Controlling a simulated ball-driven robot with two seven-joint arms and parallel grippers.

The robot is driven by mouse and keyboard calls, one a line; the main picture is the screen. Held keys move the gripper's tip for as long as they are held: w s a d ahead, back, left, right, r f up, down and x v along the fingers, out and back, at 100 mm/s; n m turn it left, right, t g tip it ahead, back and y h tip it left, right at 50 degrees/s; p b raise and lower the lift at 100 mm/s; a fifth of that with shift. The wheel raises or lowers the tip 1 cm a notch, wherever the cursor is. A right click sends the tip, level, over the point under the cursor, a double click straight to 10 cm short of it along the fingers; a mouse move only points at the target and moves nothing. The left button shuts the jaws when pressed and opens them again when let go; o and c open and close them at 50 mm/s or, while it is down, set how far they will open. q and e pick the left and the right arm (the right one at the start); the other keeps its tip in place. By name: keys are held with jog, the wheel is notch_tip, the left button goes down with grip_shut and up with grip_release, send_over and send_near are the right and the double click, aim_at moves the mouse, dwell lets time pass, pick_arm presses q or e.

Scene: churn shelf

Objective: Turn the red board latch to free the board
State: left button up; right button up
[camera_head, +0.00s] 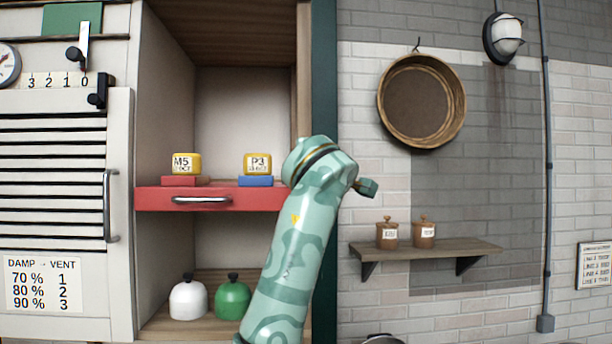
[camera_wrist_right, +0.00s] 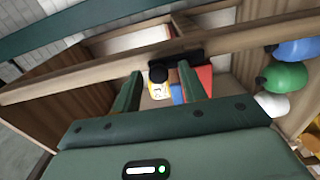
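The red board (camera_head: 230,200) lies level across the cupboard, with a metal handle on its front edge. It carries a red block (camera_head: 185,181) and a blue block (camera_head: 256,182), each under a yellow labelled piece. In the head view my right arm hides gripper and latch. My left gripper is out of view.
A white kettle-like pot (camera_head: 188,299) and a green one (camera_head: 233,298) stand on the lower shelf. A louvred door (camera_head: 55,170) is at left. A wall shelf (camera_head: 425,250) with two brown jars and a hanging round pan (camera_head: 421,101) are at right.

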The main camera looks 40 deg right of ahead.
jog(key=b+v, duration=0.2)
jog(key=v, duration=1.4)
jog(key=shift+s+b, duration=0.2)
jog(key=shift+b, duration=0.15)
